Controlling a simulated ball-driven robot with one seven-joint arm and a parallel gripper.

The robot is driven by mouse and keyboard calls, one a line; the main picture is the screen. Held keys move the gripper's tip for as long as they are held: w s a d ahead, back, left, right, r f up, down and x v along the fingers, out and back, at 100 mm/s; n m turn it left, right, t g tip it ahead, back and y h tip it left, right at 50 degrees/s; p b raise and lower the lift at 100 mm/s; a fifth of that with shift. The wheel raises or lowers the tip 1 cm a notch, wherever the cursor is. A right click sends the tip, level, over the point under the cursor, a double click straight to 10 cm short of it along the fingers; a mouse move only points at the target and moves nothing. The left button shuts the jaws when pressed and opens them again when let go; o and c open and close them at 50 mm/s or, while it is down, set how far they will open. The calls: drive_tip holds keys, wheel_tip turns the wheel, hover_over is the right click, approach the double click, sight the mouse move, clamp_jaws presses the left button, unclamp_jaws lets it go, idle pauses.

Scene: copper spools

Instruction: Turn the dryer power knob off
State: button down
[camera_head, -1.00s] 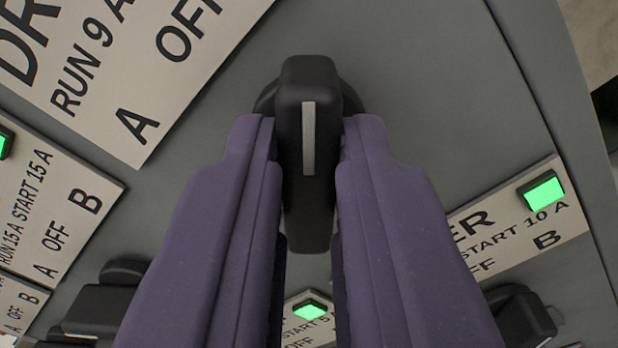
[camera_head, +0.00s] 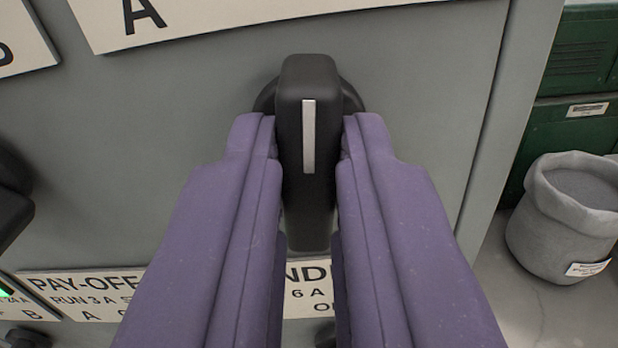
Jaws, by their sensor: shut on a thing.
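A black knob (camera_head: 307,85) with a pale stripe on its grip bar stands out from a grey panel (camera_head: 410,90). My purple gripper (camera_head: 308,140) is shut on the knob, one finger on each side of the bar. The stripe runs along the length of the fingers in the picture. A white label (camera_head: 230,22) above the knob is cut off at the top, with only a letter A readable. I cannot read here which control this knob belongs to.
Another black knob (camera_head: 12,205) is at the left edge. Right of the panel edge, a grey bin (camera_head: 565,225) stands on the floor before green cabinets (camera_head: 575,70).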

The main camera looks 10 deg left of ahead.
drive_tip(key=shift+n+b, duration=0.35)
drive_tip(key=shift+n, duration=0.25)
drive_tip(key=c, duration=1.1)
unclamp_jaws()
drive_tip(key=s, duration=0.7)
drive_tip(key=shift+s+p, duration=0.35)
drive_tip(key=shift+s, duration=0.05)
drive_tip(key=shift+d, duration=0.1)
